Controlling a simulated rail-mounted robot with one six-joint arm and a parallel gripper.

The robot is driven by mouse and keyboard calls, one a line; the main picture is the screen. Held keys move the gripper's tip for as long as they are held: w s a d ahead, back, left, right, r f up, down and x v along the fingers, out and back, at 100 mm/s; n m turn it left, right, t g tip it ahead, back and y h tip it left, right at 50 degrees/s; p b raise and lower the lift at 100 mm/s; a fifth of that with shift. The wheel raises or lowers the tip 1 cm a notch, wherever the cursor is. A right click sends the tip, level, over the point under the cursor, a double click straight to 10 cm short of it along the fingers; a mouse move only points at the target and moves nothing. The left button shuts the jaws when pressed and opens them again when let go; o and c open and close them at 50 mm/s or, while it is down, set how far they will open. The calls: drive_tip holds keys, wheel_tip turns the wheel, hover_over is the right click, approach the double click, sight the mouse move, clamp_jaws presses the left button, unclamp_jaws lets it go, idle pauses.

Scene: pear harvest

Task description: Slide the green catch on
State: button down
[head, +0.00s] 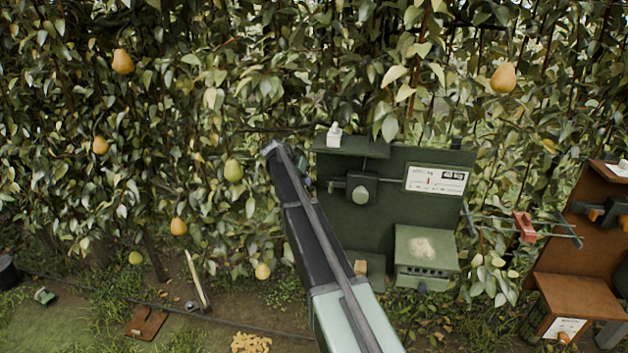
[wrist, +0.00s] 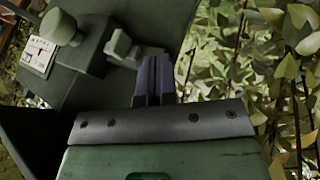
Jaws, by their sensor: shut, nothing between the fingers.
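A dark green panel (head: 385,218) stands in front of the hedge. It carries a dark block with a round pale green knob (head: 361,195), and a short bar runs out from the block to the left. In the wrist view the knob (wrist: 64,27) is at upper left, with a smaller pale green piece (wrist: 120,45) on the bar beside the block. I cannot tell which of these is the catch. My gripper (wrist: 154,62) is shut and empty, its dark fingertips close beside the bar's end; contact is unclear. In the head view my arm mostly hides the gripper.
A gauge label (head: 436,179) is on the panel, and a lighter green box (head: 426,250) sticks out below it. A white item (head: 334,135) stands on the top ledge. A rusty brown unit (head: 580,298) with a red slider (head: 524,226) is at right. Leaves and pears surround the panel.

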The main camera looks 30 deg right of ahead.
drive_tip(key=p+v, duration=0.3)
drive_tip(key=v, duration=0.3)
drive_tip(key=shift+s+r, duration=0.25)
drive_tip(key=shift+d, duration=0.1)
drive_tip(key=s+a+f+n+y+b, duration=0.2)
drive_tip(key=s+a+f+b, duration=0.4)
drive_tip(key=s, duration=0.7)
drive_tip(key=s+a+f+n+y+b, duration=0.3)
drive_tip(key=s+a+f+b, duration=0.4)
drive_tip(key=s+f, duration=0.4)
drive_tip(key=s+a+f+n+y+b, duration=0.2)
drive_tip(key=s+a+f+b, duration=0.5)
drive_tip(key=s, duration=0.9)
drive_tip(key=shift+s+f+n+b, duration=0.4)
drive_tip(key=shift+f+n+b, duration=0.4)
drive_tip(key=shift+f+b, duration=0.3)
